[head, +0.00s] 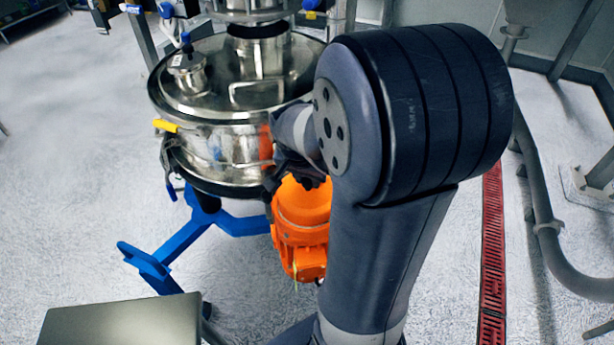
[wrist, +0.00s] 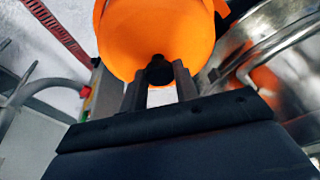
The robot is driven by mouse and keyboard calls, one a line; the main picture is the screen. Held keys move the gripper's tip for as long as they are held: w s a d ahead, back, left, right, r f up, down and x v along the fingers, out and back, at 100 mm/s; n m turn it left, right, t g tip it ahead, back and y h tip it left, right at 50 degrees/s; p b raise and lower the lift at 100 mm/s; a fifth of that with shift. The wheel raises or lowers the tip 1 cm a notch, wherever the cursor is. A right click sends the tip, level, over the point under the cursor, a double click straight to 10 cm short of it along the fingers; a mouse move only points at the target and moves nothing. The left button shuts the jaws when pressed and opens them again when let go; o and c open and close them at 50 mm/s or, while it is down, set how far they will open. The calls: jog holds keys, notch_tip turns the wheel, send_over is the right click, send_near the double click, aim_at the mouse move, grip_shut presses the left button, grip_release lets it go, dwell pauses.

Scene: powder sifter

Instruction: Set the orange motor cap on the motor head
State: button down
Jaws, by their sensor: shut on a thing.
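The orange motor cap (wrist: 155,30) fills the upper middle of the wrist view. My gripper (wrist: 158,80) is shut on a small dark knob at the cap's near edge, one finger on each side. In the head view my gripper (head: 303,176) is partly hidden by my arm, just above the orange cap (head: 303,203). The orange motor (head: 300,252) is directly below the cap, beside the steel sifter. The cap looks in line with the motor head, but I cannot tell whether it is seated or slightly above it.
The round steel sifter (head: 222,150) stands to the left on a blue frame (head: 178,245), close to my gripper. A red floor grate (head: 493,250) and grey pipes (head: 545,200) lie to the right. The floor at left is clear.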

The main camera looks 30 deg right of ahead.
jog(key=shift+f+b, duration=0.55)
jog(key=shift+b, duration=0.05)
jog(key=c, duration=1.1)
grip_release()
jog(key=shift+r+p, duration=0.45)
jog(key=v, duration=1.2)
jog(key=shift+r, duration=0.15)
